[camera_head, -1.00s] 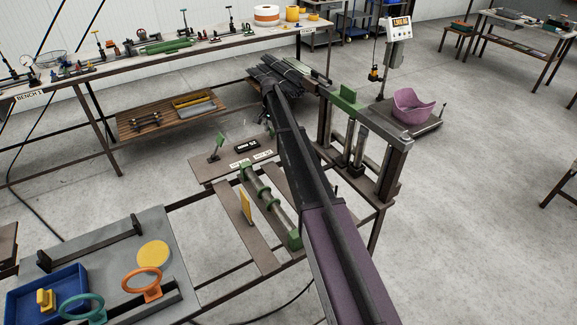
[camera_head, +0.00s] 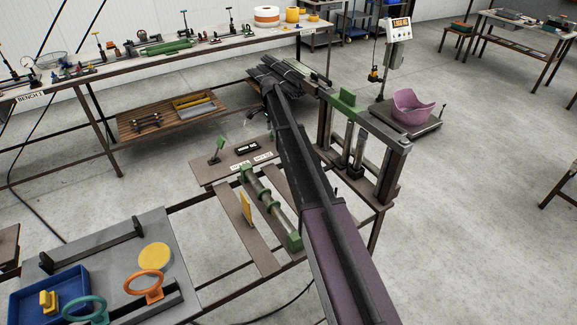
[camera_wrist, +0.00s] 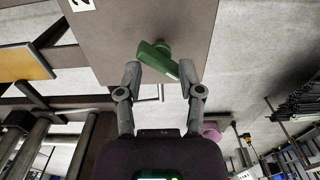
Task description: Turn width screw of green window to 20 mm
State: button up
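My gripper (camera_wrist: 159,72) is open in the wrist view, its two fingers pointing at a brown plate (camera_wrist: 115,30). A green lever-like part (camera_wrist: 156,58) on that plate lies between and just beyond the fingertips; I cannot tell whether they touch it. A green upright lever (camera_head: 217,147) stands on the brown panel (camera_head: 207,176), beside a black display (camera_head: 247,147) and small white labels; the display's reading is too small to tell. I cannot tell which part is the width screw.
A green roller assembly (camera_head: 268,203) and a yellow plate (camera_head: 246,207) sit on the frame in front. A metal stand with a green block (camera_head: 346,99) is to the right. A scale with a pink bowl (camera_head: 411,106) stands behind it. Bench 1 (camera_head: 150,60) runs along the back left.

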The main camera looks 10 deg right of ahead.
notch_tip(320, 180, up, 13)
jog(key=p, duration=1.2)
jog(key=s+f+n+b, duration=0.3)
jog(key=s+n, duration=0.2)
jog(key=s, duration=1)
jog(key=s+f+n+b, duration=0.4)
jog(key=s, duration=1.1)
jog(key=shift+s+f+n, duration=0.3)
jog(key=shift+s+n, duration=0.1)
jog(key=w+r+p, duration=0.3)
jog(key=w, duration=1.2)
jog(key=w+r+p, duration=0.4)
jog(key=w, duration=1.1)
jog(key=shift+w, duration=0.4)
notch_tip(320, 180, down, 14)
jog(key=b, duration=1.3)
jog(key=shift+r+b, duration=0.2)
jog(key=shift+b, duration=0.2)
